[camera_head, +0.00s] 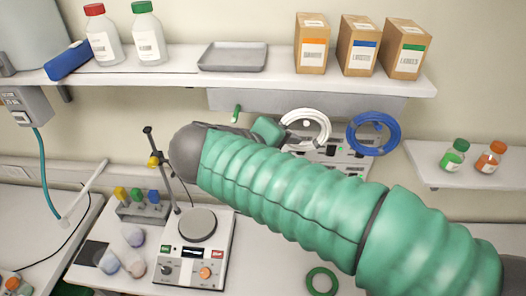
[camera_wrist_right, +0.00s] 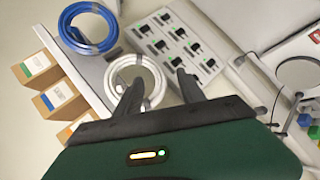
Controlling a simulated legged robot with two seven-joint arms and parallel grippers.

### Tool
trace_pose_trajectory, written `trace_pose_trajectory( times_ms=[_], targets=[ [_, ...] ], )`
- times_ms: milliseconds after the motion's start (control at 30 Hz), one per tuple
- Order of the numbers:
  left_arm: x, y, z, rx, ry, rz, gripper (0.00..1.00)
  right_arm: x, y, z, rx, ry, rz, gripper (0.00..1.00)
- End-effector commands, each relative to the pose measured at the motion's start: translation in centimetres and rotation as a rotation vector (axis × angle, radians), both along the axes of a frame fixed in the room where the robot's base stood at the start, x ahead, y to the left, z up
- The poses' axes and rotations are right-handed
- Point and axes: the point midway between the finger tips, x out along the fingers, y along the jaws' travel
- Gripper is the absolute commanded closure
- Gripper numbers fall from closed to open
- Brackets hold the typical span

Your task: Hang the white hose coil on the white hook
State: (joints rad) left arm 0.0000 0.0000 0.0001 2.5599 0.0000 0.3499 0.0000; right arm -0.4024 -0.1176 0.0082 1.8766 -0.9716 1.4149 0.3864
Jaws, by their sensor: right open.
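The white hose coil (camera_head: 326,127) is against the rail below the upper shelf, partly covered by my right arm in the head view. It also shows in the right wrist view (camera_wrist_right: 160,80). My right gripper (camera_wrist_right: 159,82) is open there, with one finger seen over the coil's inside and the other beside its right edge. The near band shows between the fingers; contact cannot be told. The white hook itself cannot be made out. My left gripper is not in view.
A blue hose coil (camera_head: 373,133) hangs right of the white one. A green ring (camera_head: 321,281) lies on the bench. A green peg (camera_head: 236,113) projects from the rail. Boxes (camera_head: 358,46) stand on the shelf (camera_head: 280,80). A switch panel (camera_wrist_right: 178,42) is close by the gripper.

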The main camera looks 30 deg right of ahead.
Motion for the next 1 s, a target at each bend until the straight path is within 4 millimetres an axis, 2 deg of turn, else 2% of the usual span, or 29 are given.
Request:
trace_pose_trajectory(
  times_ms=[100, 400, 533, 733, 800, 867, 967, 1000],
  targets=[
    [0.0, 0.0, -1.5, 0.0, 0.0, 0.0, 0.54, -1.1, 2.6, 1.4, 0.003, -0.004, 0.006, 0.53],
    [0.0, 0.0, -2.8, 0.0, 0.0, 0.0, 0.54, -4.1, 8.7, 6.4, 0.003, 0.001, 0.004, 0.53],
    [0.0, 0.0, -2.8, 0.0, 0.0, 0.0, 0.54, -4.8, 10.1, 7.6, 0.002, 0.002, 0.003, 0.53],
    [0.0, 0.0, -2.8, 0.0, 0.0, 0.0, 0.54, -5.2, 10.6, 8.1, 0.001, 0.003, 0.001, 0.53],
    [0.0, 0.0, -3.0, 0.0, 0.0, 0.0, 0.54, -4.9, 10.5, 7.3, 0.003, 0.014, 0.007, 0.53],
    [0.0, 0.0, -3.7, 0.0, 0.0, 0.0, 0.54, -4.2, 10.4, 5.3, 0.009, 0.041, 0.027, 0.53],
    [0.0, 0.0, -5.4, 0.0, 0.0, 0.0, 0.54, -2.3, 10.0, -1.4, 0.05, 0.129, 0.087, 0.53],
    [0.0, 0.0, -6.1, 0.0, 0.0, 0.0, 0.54, -1.6, 9.8, -4.9, 0.083, 0.173, 0.116, 0.53]
  ],
)
